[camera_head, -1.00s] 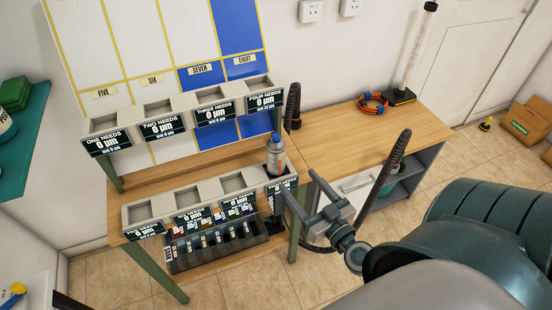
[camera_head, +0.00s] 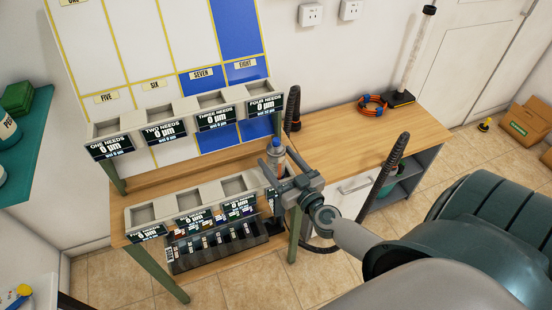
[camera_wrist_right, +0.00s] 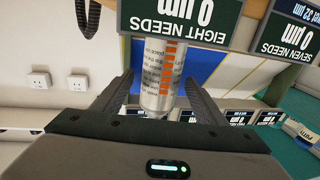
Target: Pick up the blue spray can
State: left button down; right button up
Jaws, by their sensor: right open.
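The spray can (camera_head: 277,152), silver with a blue cap, stands upright at the right end of the lower shelf row. My right gripper (camera_head: 276,166) is at the can, coming in from the right. In the wrist view, the can (camera_wrist_right: 160,78), with an orange strip and printed text, is between the two open fingers of my right gripper (camera_wrist_right: 161,85). Gaps show on both sides of the can. The gripper hides the can's lower part in the head view. My left gripper is out of view.
An upper row of labelled bins (camera_head: 180,128) stands behind the can. A black rack (camera_head: 220,248) sits below the lower row (camera_head: 190,205). A black ribbed post (camera_head: 386,175) rises right of my gripper. The wooden bench (camera_head: 345,135) holds an orange coil (camera_head: 372,104).

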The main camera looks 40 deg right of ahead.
jog(key=shift+w, duration=0.15)
jog(key=shift+w+d, duration=0.2)
jog(key=shift+w, duration=2.35)
jog(key=c, duration=1.3)
